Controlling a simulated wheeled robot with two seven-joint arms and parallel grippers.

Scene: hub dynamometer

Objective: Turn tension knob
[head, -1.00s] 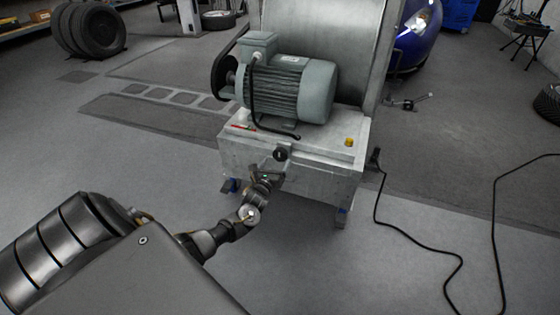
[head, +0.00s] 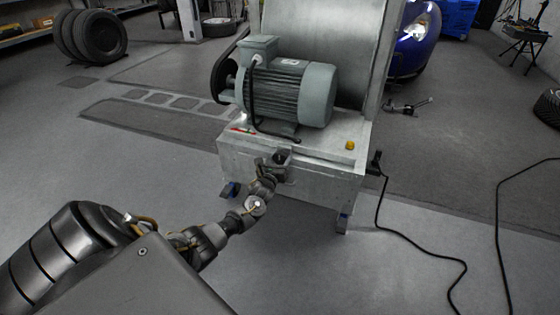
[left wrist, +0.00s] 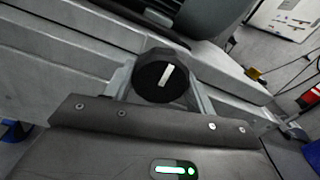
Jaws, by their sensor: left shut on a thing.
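The tension knob (left wrist: 160,80) is round and black with a white pointer line, close to upright and leaning slightly right in the left wrist view. It sits on the front of the grey machine base (head: 325,170). In the head view the knob (head: 281,158) shows as a small dark spot, partly hidden by the gripper. My left gripper (head: 279,163) is at the knob, with a finger on each side. In the left wrist view my left gripper (left wrist: 160,88) is shut on the knob. My right gripper is in neither view.
A grey-green motor (head: 290,92) stands on the base, with a large metal drum (head: 325,45) behind. A yellow button (head: 350,145) is on the base top at right. A black cable (head: 420,255) lies on the floor to the right. The floor in front is clear.

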